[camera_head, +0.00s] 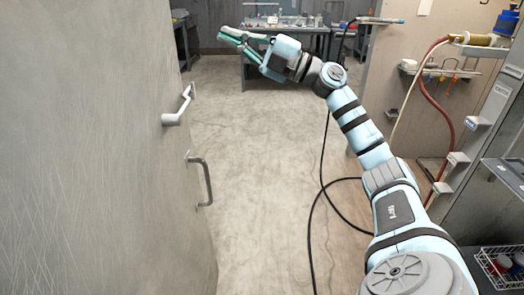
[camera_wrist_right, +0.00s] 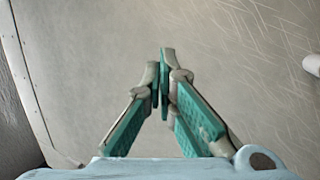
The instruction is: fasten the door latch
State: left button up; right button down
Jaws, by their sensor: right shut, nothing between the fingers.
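A grey door (camera_head: 90,150) fills the left of the head view, with its edge toward the middle. A light lever latch (camera_head: 178,108) sticks out near that edge, its end pointing up and right. Below it is a grey bow-shaped pull handle (camera_head: 203,182). My right gripper (camera_head: 224,35) is shut and empty, held out ahead, apart from the latch and beyond it. In the right wrist view its fingertips (camera_wrist_right: 160,60) meet in front of a scratched grey panel (camera_wrist_right: 90,50). A pale rounded piece (camera_wrist_right: 313,65) is cut off at the right edge; I cannot tell what it is. My left gripper is not in view.
A workbench (camera_head: 300,28) stands at the back. On the right are a wooden panel (camera_head: 440,75) with a small shelf, a red hose (camera_head: 437,110), a grey cabinet and a wire basket (camera_head: 497,262). A black cable (camera_head: 313,225) lies on the otherwise clear floor.

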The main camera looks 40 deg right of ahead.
jog(key=w+d+f+m+t+h, duration=0.2)
jog(key=w+d+f+m+h, duration=0.2)
jog(key=d+f+m+h, duration=0.25)
jog(key=w+d+f+m+t+h, duration=0.2)
jog(key=w+d+f+m+h, duration=0.1)
jog(key=d+f+m+h, duration=0.4)
notch_tip(320, 180, down, 25)
jog(key=d+m+g+h, duration=0.1)
jog(key=m+g+h, duration=0.2)
jog(key=m+g, duration=0.2)
jog(key=shift+s+d+f+m+g+h, duration=0.2)
jog(key=shift+s+m+g+h, duration=0.1)
jog(key=shift+s+m+h, duration=0.1)
jog(key=shift+r, duration=0.1)
